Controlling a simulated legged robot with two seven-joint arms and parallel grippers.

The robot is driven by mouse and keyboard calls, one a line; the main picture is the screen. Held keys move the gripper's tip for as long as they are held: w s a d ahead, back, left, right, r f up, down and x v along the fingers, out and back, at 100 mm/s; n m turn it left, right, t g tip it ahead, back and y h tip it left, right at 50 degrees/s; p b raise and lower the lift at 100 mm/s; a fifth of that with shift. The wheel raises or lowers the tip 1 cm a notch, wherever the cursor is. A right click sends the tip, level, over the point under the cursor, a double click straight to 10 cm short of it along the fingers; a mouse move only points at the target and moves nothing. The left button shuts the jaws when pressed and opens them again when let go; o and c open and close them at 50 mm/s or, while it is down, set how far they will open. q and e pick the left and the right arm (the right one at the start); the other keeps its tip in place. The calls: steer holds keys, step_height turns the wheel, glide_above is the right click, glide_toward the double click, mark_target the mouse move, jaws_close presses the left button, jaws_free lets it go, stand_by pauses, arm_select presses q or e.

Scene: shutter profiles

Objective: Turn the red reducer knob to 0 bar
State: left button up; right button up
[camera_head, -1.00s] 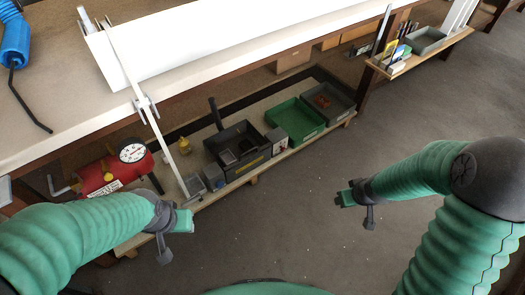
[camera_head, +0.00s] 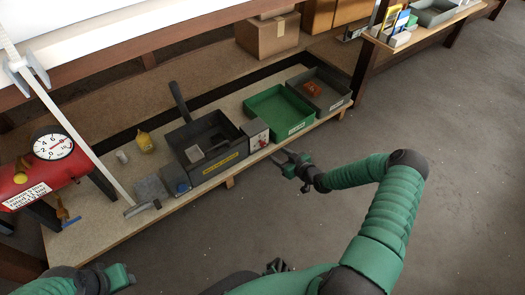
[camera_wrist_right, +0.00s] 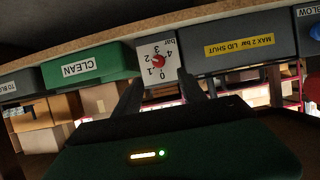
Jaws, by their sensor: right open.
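The red reducer knob (camera_head: 263,142) is on the front of a small pale box (camera_head: 253,128) on the low shelf, between a dark grey bin and a green tray. The right wrist view also shows the knob (camera_wrist_right: 158,61), upside down, with a printed scale of 0 to 4 bar around it. Its exact setting is too small to tell. My right gripper (camera_head: 283,158) is open and empty, in front of the box and a little right of it. In the wrist view its two dark fingers frame the knob, apart from it. My left gripper (camera_head: 122,276) is low at the left, its jaws unclear.
A dark bin labelled MAX 2 bar LID SHUT (camera_head: 207,168) stands left of the box; a green CLEAN tray (camera_head: 282,108) stands right. A red tank with a gauge (camera_head: 52,147) is far left. A pale bar (camera_head: 85,145) slants down to the shelf. Floor in front is clear.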

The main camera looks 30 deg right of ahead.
steer(key=b+x, duration=0.5)
steer(key=x, duration=0.5)
steer(key=shift+f+b, duration=0.3)
steer(key=shift+w+d, duration=0.1)
steer(key=shift+d, duration=0.05)
jaws_close()
